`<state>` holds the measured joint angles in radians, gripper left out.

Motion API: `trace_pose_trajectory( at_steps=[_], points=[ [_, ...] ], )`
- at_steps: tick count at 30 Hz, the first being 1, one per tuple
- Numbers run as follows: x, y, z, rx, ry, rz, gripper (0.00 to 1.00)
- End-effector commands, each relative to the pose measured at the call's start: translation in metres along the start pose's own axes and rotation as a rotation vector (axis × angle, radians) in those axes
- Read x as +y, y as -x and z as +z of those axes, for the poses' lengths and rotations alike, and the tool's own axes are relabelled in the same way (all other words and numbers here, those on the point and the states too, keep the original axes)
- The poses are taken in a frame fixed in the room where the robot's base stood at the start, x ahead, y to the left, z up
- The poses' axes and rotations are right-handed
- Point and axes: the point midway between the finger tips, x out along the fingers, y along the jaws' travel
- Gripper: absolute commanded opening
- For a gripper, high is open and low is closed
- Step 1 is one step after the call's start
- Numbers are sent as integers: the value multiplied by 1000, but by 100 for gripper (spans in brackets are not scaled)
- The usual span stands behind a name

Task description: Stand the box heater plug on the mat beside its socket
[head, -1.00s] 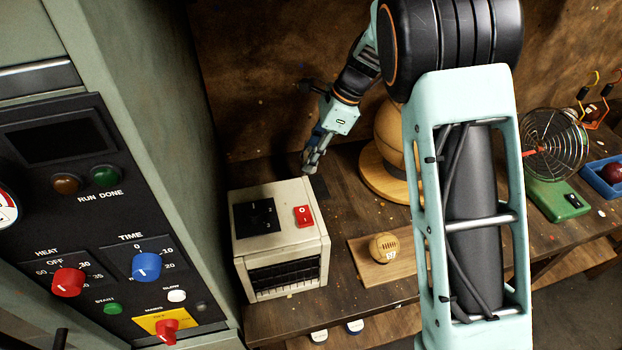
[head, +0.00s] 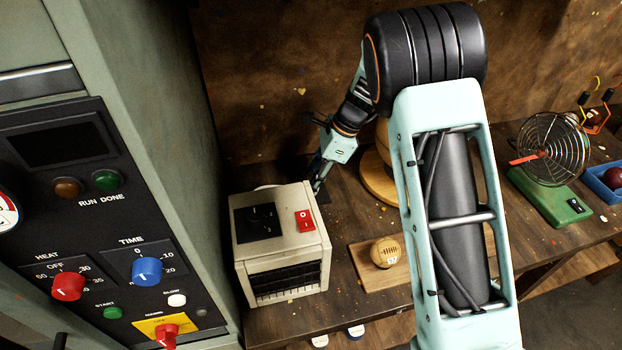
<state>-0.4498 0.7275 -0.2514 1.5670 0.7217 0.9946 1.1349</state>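The box heater (head: 280,245) is a cream box with a dark dial panel on top, a red rocker switch (head: 304,221) and a dark front grille. It stands on the workbench beside the tall green cabinet. My gripper (head: 318,184) points down just behind the heater's back right corner. Its fingertips are low and partly hidden by the heater, so I cannot tell whether it is open or holds anything. A small dark patch, perhaps the mat (head: 324,194), shows beside the fingers. A bit of pale cable (head: 268,186) shows behind the heater. I cannot make out the plug or the socket.
A ball (head: 385,252) sits on a wooden board (head: 361,270) right of the heater. A round wooden stand (head: 378,182) is partly behind my arm. A wire-caged fan (head: 553,150) on a green base stands at right. The cabinet's control panel (head: 80,240) fills the left.

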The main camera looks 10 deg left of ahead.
Motion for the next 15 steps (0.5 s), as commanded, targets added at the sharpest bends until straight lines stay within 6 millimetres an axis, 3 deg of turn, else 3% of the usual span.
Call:
trace_pose_trajectory(
  at_steps=[11, 15],
  points=[
    [0, 2, 1, 0, 0, 0, 43],
    [-1, 15, 2, -1, 1, -3, 43]
  ],
)
